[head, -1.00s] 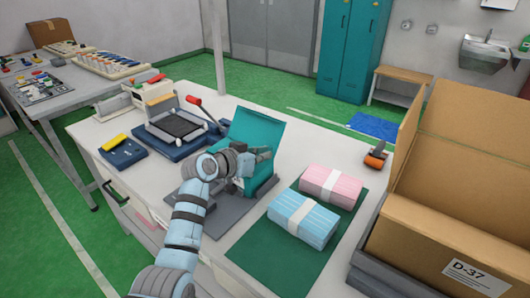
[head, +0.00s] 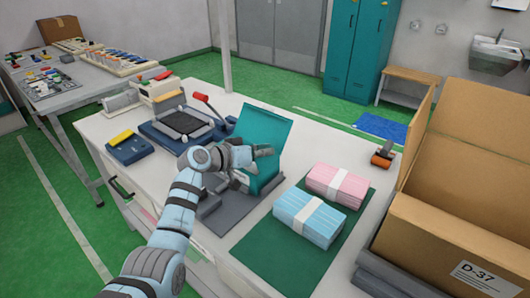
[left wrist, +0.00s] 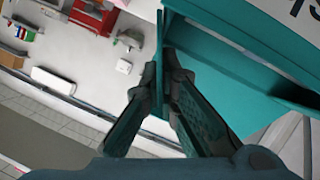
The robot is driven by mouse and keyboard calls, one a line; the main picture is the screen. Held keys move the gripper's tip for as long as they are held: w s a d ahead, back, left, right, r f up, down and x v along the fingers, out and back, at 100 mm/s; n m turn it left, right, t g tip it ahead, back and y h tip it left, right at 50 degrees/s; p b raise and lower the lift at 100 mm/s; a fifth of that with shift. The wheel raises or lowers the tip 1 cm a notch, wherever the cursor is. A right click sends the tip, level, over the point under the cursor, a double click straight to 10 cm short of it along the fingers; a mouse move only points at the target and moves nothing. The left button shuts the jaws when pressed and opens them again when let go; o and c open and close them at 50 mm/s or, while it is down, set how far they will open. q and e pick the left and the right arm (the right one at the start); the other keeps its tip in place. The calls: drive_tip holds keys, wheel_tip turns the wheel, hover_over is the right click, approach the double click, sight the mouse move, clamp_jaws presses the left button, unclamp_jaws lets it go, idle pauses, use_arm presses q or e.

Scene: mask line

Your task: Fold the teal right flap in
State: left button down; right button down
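The teal box (head: 266,125) stands on a grey base plate (head: 226,213) on the white table. Its tall teal panel is upright and leans back. My left gripper (head: 264,151) is in front of the box, and my wrist hides much of the lower box. In the left wrist view a thin teal flap (left wrist: 159,45) shows edge-on and runs between the fingertips of my left gripper (left wrist: 164,72), which nearly meet on it. The teal box wall and lid fill the right of that view. My right gripper is not in view.
Blue (head: 307,218) and pink (head: 337,184) banded packs lie on a green mat (head: 265,255) to the right. A large cardboard carton (head: 440,235) stands beyond. A red-handled device (head: 183,125) and a blue tray (head: 128,150) are at the left.

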use_arm(q)
drive_tip(key=c, duration=1.9)
unclamp_jaws()
drive_tip(key=v, duration=1.2)
